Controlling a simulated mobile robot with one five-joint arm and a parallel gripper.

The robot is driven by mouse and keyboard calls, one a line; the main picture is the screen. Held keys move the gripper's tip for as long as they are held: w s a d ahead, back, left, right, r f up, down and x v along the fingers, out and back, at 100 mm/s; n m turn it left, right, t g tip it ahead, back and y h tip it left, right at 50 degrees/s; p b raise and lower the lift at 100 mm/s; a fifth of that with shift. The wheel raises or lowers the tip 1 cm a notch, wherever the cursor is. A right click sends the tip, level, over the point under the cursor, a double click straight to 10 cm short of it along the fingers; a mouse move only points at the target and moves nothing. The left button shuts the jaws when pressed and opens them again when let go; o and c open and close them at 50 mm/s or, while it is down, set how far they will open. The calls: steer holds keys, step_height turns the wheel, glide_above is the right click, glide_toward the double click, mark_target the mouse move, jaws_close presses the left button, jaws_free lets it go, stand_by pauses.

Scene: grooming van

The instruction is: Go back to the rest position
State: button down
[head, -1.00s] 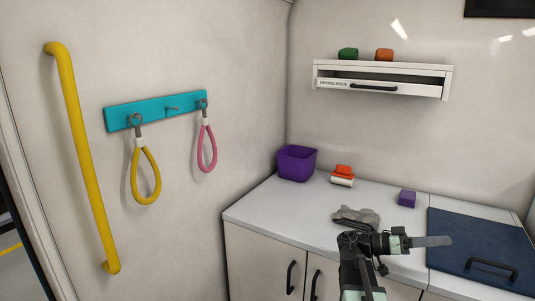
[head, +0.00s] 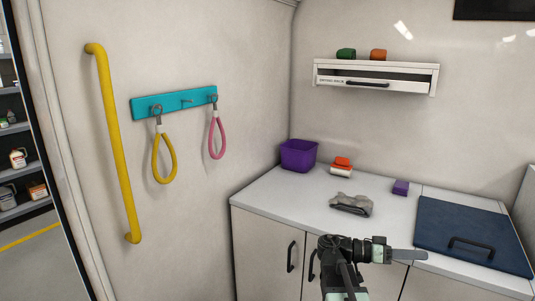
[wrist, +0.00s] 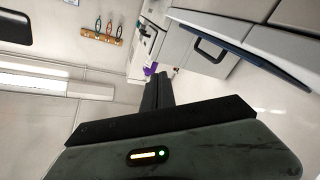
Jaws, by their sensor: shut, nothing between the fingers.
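My arm stands low in front of the counter in the head view. My gripper (head: 408,255) points right, with its fingers together and nothing between them. It appears in front of the cabinet fronts, near the counter's front edge. In the wrist view the dark fingers (wrist: 157,92) are closed and point away, toward the middle of the picture.
The white counter (head: 285,195) holds a purple bin (head: 298,155), a grey cloth-like item (head: 351,204), an orange-and-white item (head: 341,166), a purple block (head: 401,188) and a blue lid (head: 470,232). Leash loops (head: 164,160) hang on the left wall. A drying rack (head: 376,76) hangs above.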

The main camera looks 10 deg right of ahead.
steer(key=w+a+f+n+t+y, duration=0.15)
steer(key=a+f+n+y, duration=0.3)
steer(key=a+f, duration=0.45)
steer(key=a+f+n+t+y, duration=0.35)
steer(key=a+f+y, duration=0.3)
steer(key=f, duration=0.45)
steer(key=a+f+n+y, duration=0.3)
steer(key=a, duration=0.4)
steer(key=a+f+n+y, duration=0.2)
steer(key=a+n+y, duration=0.1)
steer(key=a, duration=0.5)
step_height(320, 180, up, 12)
steer(key=w+t+p, duration=0.1)
steer(key=p, duration=1.1)
steer(key=shift+r+n+y, duration=0.2)
steer(key=shift+n+y, duration=0.1)
steer(key=shift+n, duration=0.1)
